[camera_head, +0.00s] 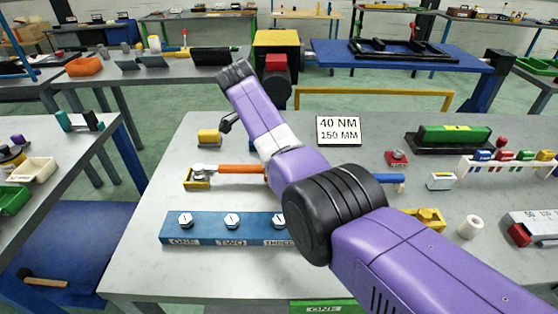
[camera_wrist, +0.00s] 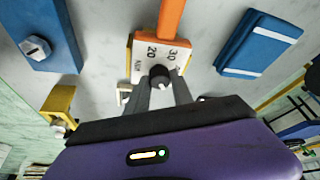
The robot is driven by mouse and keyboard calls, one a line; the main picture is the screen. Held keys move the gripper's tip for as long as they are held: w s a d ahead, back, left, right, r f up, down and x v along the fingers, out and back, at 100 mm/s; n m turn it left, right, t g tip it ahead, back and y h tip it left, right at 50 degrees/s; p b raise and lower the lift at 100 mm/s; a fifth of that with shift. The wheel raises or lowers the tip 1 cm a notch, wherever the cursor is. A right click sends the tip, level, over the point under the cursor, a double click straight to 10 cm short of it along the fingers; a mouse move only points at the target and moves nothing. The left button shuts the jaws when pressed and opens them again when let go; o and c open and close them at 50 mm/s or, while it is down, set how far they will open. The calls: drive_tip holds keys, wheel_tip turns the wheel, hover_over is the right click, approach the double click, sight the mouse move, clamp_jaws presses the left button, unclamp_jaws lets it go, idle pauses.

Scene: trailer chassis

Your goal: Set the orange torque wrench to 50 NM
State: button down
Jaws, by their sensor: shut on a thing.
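The torque wrench's orange shaft (camera_head: 240,170) lies on the grey table, its head end in a yellow holder (camera_head: 197,180). In the wrist view the orange shaft (camera_wrist: 171,18) runs into a white scale plate (camera_wrist: 148,46) with a yellow edge. The numbers 20 and 30 and part of an "NM" mark are readable on it; the rest is covered. A dark round knob (camera_wrist: 159,76) sits on the plate. My gripper (camera_wrist: 160,84) is shut on this knob.
A sign (camera_head: 338,130) reads "40 NM 150 MM". A blue block (camera_head: 222,229) with bolts marked ONE, TWO and THREE stands in front of the wrench. A green-topped tool (camera_head: 452,136), yellow block (camera_head: 428,218) and white cylinder (camera_head: 470,227) stand at right. The table's front left is clear.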

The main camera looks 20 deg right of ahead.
idle(0.4)
drive_tip(key=c, duration=1.1)
unclamp_jaws()
drive_tip(key=b+v, duration=0.1)
drive_tip(key=v, duration=0.7)
